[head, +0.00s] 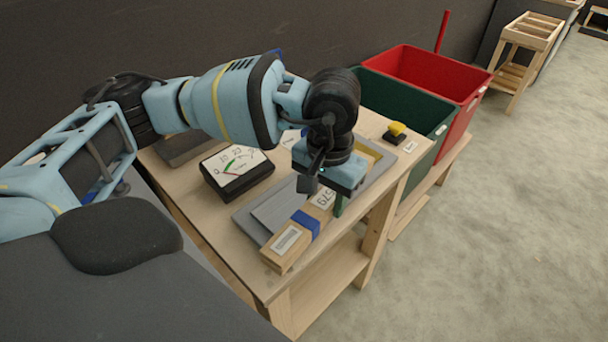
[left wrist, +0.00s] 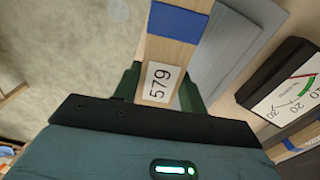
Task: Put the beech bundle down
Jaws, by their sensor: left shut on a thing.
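The beech bundle (head: 287,245) is a pale wooden bar with a blue band, a white label and a tag reading 579. It lies lengthwise over the grey plate (head: 248,218) at the table's front edge. My left gripper (head: 330,201) points down at its far end. In the left wrist view the bundle (left wrist: 178,52) runs between the green fingers of my left gripper (left wrist: 160,92), which is shut on it near the 579 tag. I cannot tell whether its underside touches the plate. My right gripper is not in view.
A black dial meter (head: 237,174) stands on the wooden table (head: 214,239) left of the plate. A yellow-topped black block (head: 396,132) sits at the back right. A green bin (head: 408,103) and a red bin (head: 428,72) stand beyond. Open floor lies right.

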